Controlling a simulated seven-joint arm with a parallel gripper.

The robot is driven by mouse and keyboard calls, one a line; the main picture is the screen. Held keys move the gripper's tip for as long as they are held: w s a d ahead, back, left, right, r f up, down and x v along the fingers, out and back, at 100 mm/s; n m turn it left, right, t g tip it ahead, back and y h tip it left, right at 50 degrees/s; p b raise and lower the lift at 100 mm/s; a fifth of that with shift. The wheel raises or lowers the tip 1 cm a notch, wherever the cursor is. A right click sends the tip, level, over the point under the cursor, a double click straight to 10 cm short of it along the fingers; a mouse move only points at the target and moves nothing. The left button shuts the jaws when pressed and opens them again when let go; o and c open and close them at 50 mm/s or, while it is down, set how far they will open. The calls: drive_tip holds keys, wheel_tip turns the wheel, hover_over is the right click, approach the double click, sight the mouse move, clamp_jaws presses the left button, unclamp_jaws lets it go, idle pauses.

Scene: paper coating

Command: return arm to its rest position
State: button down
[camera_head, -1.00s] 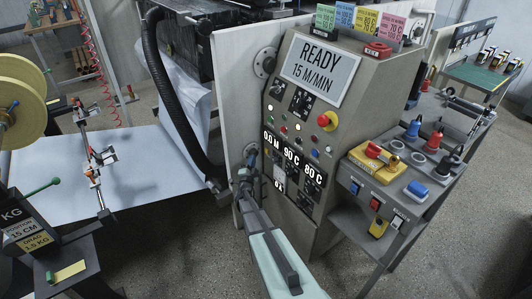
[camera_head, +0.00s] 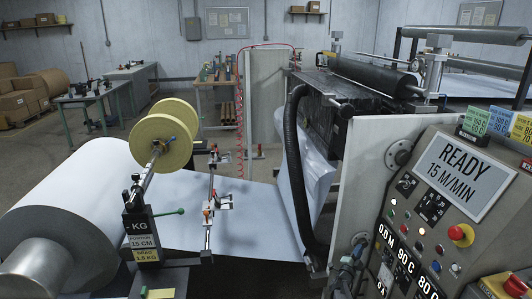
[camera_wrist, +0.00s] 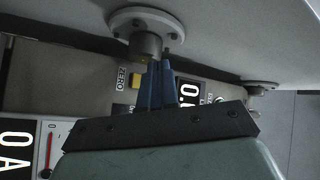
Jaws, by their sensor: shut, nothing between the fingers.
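My gripper (camera_wrist: 158,84) shows in the wrist view with its dark blue fingers shut together and empty. Its fingertips are just below a round grey knob with a flanged base (camera_wrist: 145,32); I cannot tell whether they touch it. In the head view my gripper (camera_head: 356,252) is at the bottom edge, close to the left side of the control panel (camera_head: 408,232). Most of my arm is out of the head view. The panel's display (camera_head: 462,175) reads READY, 15 M/MIN.
The panel carries a red emergency button (camera_head: 461,235) and small buttons. A black hose (camera_head: 291,150) hangs left of it. A white paper web (camera_head: 255,225) runs from a large roll (camera_head: 85,215). A yellow reel (camera_head: 165,130) stands on a post. Workbenches stand behind.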

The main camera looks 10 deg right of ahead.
drive_tip(key=w+a+f+n+g+y, duration=0.1)
drive_tip(key=a+f+n+y, duration=0.2)
drive_tip(key=f+n+y, duration=0.15)
drive_tip(key=w+a+f+n+g+y, duration=0.1)
drive_tip(key=w+a+f+n+y, duration=0.1)
drive_tip(key=a+f+n+y, duration=0.3)
drive_tip(key=s+a+f+n+g+y, duration=0.3)
drive_tip(key=s+a+f+g+y, duration=0.3)
drive_tip(key=s+f, duration=0.4)
drive_tip(key=s+a+n+g, duration=0.2)
drive_tip(key=s+a+g, duration=0.2)
drive_tip(key=s, duration=1.2)
drive_tip(key=s+a+n+g, duration=0.3)
drive_tip(key=s+a, duration=0.8)
drive_tip(key=s, duration=0.6)
drive_tip(key=s+a+n+g, duration=0.3)
drive_tip(key=s+a+g, duration=0.3)
drive_tip(key=s, duration=1.1)
drive_tip(key=shift+s+a+h, duration=0.25)
drive_tip(key=shift+a+h, duration=0.1)
drive_tip(key=shift+a, duration=0.8)
